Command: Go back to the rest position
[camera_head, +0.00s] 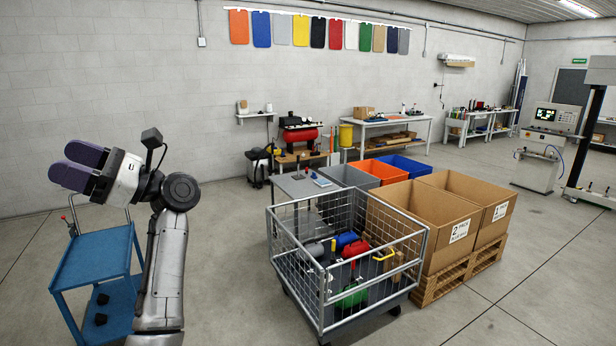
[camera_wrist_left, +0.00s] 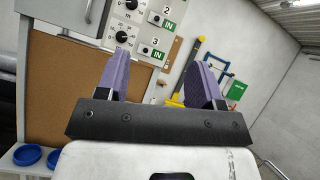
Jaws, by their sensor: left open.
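My left gripper (camera_head: 78,167) is raised at the left of the head view, above a blue cart, with its purple fingers pointing left. In the left wrist view its two purple fingers (camera_wrist_left: 160,85) stand wide apart with nothing between them. The gripper is open and empty. My right gripper is in neither view.
A blue cart (camera_head: 92,256) stands below my left arm. A wire-mesh cage cart (camera_head: 375,318) with several coloured items stands in the middle. Cardboard boxes (camera_head: 425,225) sit on pallets to its right. A control panel (camera_wrist_left: 135,22) shows behind the left fingers. Floor at right front is clear.

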